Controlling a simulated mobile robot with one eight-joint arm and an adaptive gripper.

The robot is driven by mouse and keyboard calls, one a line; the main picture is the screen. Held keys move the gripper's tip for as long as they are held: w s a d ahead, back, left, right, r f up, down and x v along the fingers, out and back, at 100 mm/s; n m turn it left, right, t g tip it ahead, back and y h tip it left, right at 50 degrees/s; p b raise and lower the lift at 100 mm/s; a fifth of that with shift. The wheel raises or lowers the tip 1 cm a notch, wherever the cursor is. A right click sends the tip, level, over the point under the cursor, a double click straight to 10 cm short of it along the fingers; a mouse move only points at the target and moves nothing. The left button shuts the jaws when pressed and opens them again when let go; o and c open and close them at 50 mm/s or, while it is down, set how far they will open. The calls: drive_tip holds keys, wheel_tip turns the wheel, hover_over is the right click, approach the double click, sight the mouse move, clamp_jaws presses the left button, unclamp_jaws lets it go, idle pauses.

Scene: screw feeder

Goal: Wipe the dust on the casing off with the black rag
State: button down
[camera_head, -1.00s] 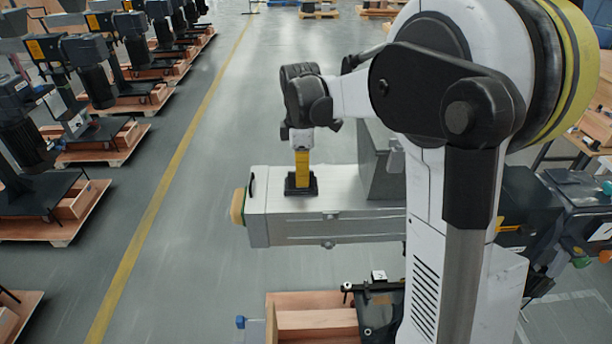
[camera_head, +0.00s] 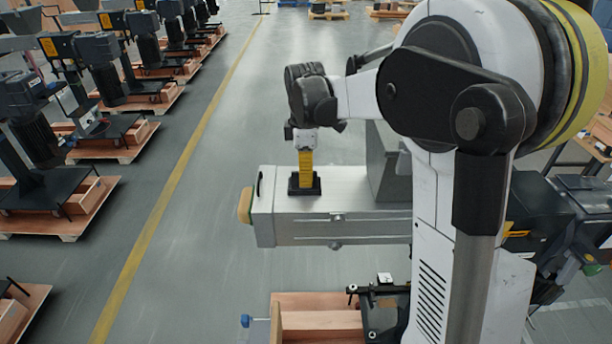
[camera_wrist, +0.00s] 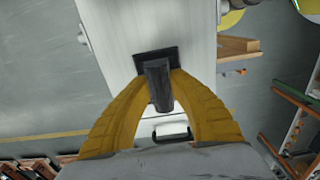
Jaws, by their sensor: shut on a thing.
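The casing (camera_head: 350,203) is a long light-grey metal box with a flat top, lying level in the head view. It also fills the upper middle of the wrist view (camera_wrist: 115,35). The black rag (camera_head: 304,190) looks like a flat black pad with an upright handle. Its pad rests on or just over the casing's top, near the left end. My gripper (camera_head: 306,172) points down, with yellow fingers shut on the rag's handle. In the wrist view the fingers close on both sides of the handle (camera_wrist: 157,88). I cannot make out dust on the casing.
A dark grey box (camera_head: 388,165) stands on the casing, right of the rag. A dark handle (camera_head: 259,184) is on its left end. A wooden crate (camera_head: 320,320) stands below in front. Machines on pallets (camera_head: 70,205) line the left, beyond a yellow floor line.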

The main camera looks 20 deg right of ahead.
drive_tip(key=shift+r+p, duration=2.2)
drive_tip(key=shift+r, duration=1.35)
drive_tip(key=shift+f, duration=0.1)
